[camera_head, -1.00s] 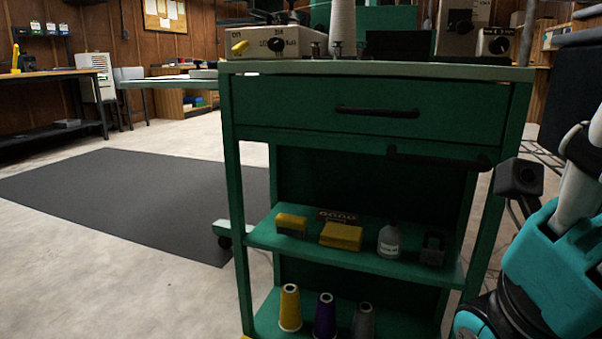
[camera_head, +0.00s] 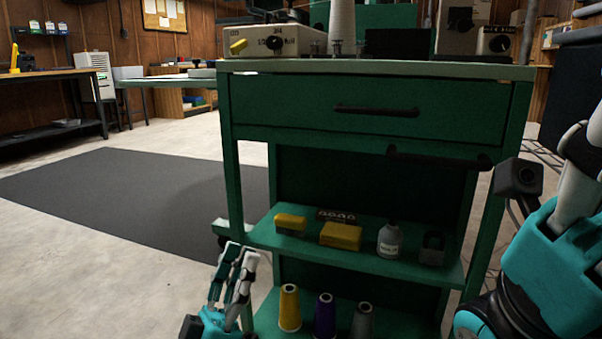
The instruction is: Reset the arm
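My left gripper (camera_head: 240,252) is in the lower left of the head view, pointing up. Its two fingers stand apart with nothing seen between them, so it looks open and empty. It shows in front of the left front leg of a green cart (camera_head: 300,105), left of the cart's bottom shelf; whether it touches the cart cannot be told. My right arm's turquoise and black links fill the lower right edge, beside the cart. My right gripper is out of view.
The bottom shelf holds a yellow cone (camera_head: 289,308), a purple cone (camera_head: 325,316) and a grey cone (camera_head: 362,320). The middle shelf holds a yellow box (camera_head: 341,236) and a bottle (camera_head: 390,239). A dark mat (camera_head: 130,195) lies on open floor at left.

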